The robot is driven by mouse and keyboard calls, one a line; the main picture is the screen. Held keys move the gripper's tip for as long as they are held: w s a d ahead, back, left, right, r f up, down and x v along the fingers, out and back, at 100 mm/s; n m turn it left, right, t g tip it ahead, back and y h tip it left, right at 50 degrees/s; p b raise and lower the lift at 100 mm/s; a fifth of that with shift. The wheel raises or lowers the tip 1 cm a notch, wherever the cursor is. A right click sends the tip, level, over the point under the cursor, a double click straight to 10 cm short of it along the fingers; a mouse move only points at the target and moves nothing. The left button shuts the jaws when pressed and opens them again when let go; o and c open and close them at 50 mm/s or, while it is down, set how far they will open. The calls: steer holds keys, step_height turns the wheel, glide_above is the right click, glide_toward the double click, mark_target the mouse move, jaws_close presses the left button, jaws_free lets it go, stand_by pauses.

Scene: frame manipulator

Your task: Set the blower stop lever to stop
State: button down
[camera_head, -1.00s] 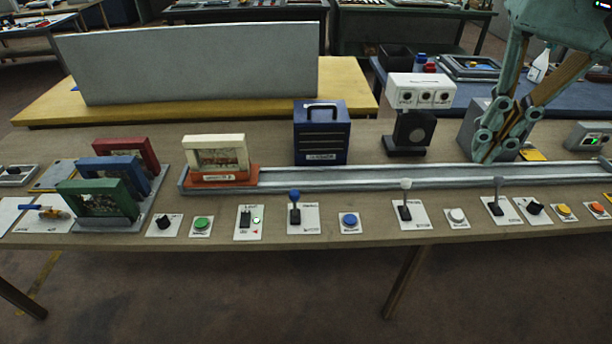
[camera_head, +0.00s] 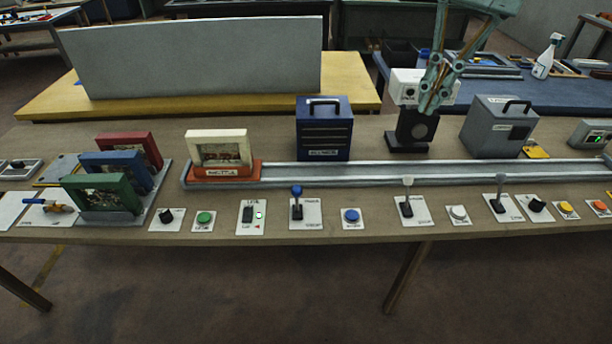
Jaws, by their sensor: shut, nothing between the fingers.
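Three small upright levers stand on white plates along the front of the bench: one with a blue knob (camera_head: 297,203), one with a whitish knob (camera_head: 407,197), and one with a grey knob (camera_head: 499,195). Their plate labels are too small to read, so I cannot tell by text which is the blower stop lever. A blue box with a handle (camera_head: 324,130) stands behind the blue-knob lever, beyond the rail. My gripper (camera_head: 428,108) points down, shut and empty, in front of the white and black device, above and behind the whitish-knob lever and apart from all levers.
A long grey rail (camera_head: 420,175) runs between levers and boxes, carrying a cream frame (camera_head: 218,150) on an orange base. Buttons, including a blue one (camera_head: 351,216) and a white one (camera_head: 458,212), sit between the levers. A grey box (camera_head: 499,127) stands at right.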

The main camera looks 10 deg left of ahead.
steer(key=w+a+f+m+g+y, duration=0.1)
steer(key=w+a+f+g, duration=0.4)
steer(key=w+a+f, duration=1.35)
steer(key=w+a+f+g, duration=0.1)
steer(key=f, duration=0.4)
steer(key=w+a+f+m+p, duration=0.1)
steer(key=w+a+f, duration=0.1)
steer(key=f, duration=0.3)
steer(key=shift+w+a+g, duration=0.3)
steer(key=shift+g, duration=0.1)
steer(key=shift+s+f, duration=0.1)
steer(key=shift+s, duration=0.05)
steer(key=b, duration=0.2)
glide_toward(297, 199)
steer(key=f, duration=0.1)
steer(key=shift+s+a+f, duration=0.1)
steer(key=shift+s+a, duration=0.1)
steer(key=shift+s, duration=0.25)
steer(key=shift+s+a+f, duration=0.1)
steer(key=shift+s+a, duration=0.1)
steer(key=shift+s, duration=0.3)
steer(key=shift+d, duration=0.1)
